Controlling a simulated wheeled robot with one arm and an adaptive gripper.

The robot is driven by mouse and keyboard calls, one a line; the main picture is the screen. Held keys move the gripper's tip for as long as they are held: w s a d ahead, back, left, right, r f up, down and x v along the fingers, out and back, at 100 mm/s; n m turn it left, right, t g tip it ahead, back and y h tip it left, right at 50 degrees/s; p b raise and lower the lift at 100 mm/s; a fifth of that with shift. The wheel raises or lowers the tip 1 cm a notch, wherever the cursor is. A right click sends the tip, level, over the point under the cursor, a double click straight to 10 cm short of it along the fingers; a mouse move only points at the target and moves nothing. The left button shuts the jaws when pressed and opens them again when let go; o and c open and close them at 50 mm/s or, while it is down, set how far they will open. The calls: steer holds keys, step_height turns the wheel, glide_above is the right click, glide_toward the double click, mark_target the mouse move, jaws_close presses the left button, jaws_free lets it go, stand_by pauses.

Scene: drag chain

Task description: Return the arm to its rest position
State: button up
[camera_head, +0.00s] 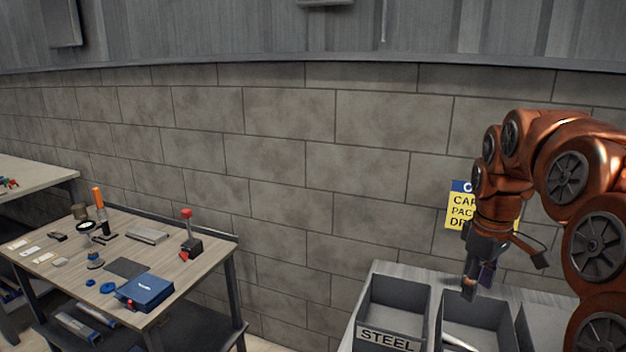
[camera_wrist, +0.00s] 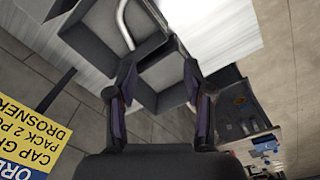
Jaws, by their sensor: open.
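My arm is bent at the right of the head view, with my gripper (camera_head: 478,278) hanging down above the grey bins. In the wrist view my gripper (camera_wrist: 160,80) shows two dark fingers with purple inner pads, spread apart with nothing between them. Below it is a grey bin (camera_head: 392,300) with a STEEL label (camera_head: 388,340). The bin beside it (camera_head: 478,312) holds a pale, curved rod-like piece (camera_head: 460,342), which also shows in the wrist view (camera_wrist: 124,25). My gripper is apart from that piece.
A yellow and blue sign (camera_head: 460,208) is behind my arm, close to the block wall (camera_head: 300,150). A workbench (camera_head: 205,262) at left carries a blue box (camera_head: 145,290), a red-knobbed lever (camera_head: 190,235) and several small tools. Open space separates bench and bins.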

steer(key=s+a+f+m, duration=0.2)
steer(key=s+a+f, duration=0.2)
steer(key=s, duration=0.6)
steer(key=s+a+f+m+g, duration=0.1)
steer(key=s+a+f+m, duration=0.1)
steer(key=s+a, duration=0.3)
steer(key=s+a+f+m+g, duration=0.1)
steer(key=s+a+f, duration=0.3)
steer(key=s, duration=1)
steer(key=shift+s+a+f+m, duration=0.3)
steer(key=shift+a+f+m, duration=0.05)
steer(key=shift+f+m, duration=0.4)
